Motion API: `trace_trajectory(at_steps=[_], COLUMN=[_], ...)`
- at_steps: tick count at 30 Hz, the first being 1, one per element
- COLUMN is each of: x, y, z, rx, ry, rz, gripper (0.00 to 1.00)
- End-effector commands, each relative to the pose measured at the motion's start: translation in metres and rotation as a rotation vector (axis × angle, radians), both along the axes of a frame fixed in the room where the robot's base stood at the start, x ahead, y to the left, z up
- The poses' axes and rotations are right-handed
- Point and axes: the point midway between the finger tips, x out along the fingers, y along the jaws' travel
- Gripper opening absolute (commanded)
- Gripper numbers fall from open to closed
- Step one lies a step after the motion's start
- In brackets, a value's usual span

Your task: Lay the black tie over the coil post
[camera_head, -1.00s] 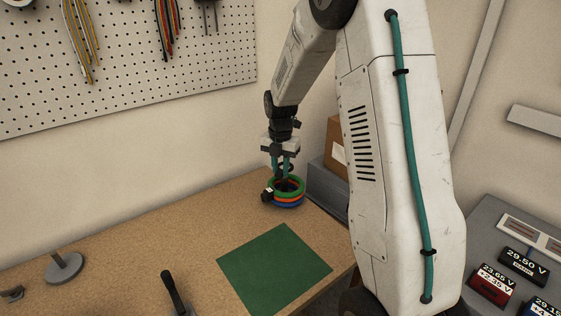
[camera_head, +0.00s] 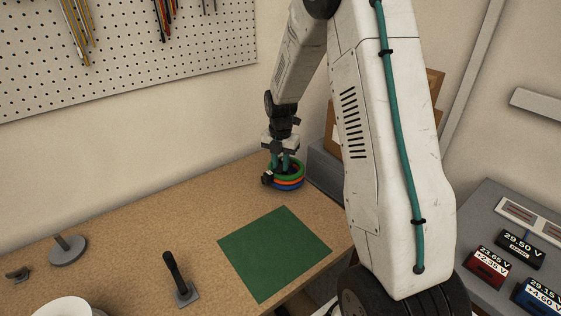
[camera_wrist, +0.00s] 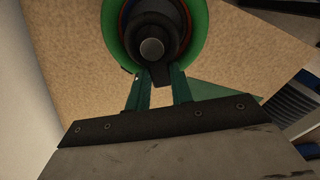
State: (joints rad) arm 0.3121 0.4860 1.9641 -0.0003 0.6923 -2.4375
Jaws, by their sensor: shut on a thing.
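The black tie (camera_wrist: 163,76) is a dark ring with a short tail. In the wrist view the ring lies around the round grey top of the coil post (camera_wrist: 151,48), inside the green coil (camera_wrist: 110,30). My gripper (camera_wrist: 160,82) is shut on the tail. In the head view my gripper (camera_head: 280,166) points down at the stack of green, orange and blue coils (camera_head: 289,183) at the bench's far right corner. The tie and post are hidden there by the gripper and coils. I cannot tell how low the ring sits on the post.
A green mat (camera_head: 274,255) lies in front of the coils. A black upright handle (camera_head: 175,275) and a grey round-based stand (camera_head: 68,250) are left of it. A grey box (camera_head: 324,172) stands close right of the coils. A small black block (camera_head: 267,180) is beside the coils.

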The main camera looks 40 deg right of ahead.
Motion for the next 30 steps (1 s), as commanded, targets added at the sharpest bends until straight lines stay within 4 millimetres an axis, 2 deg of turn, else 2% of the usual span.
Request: trace_trajectory(at_steps=[6, 7, 9, 17, 20, 30], x=[0.0, 0.0, 0.0, 0.0, 0.0, 0.001], y=[0.0, 0.0, 0.0, 0.0, 0.0, 0.0], z=[0.0, 0.0, 0.0, 0.001, 0.006, 0.061], rx=[0.0, 0.0, 0.0, 0.0, 0.0, -0.001], ry=[0.0, 0.0, 0.0, 0.0, -0.001, -0.003], rz=[0.0, 0.0, 0.0, 0.0, 0.0, 0.0], gripper=[0.0, 0.31, 0.48, 0.48, 0.48, 0.48])
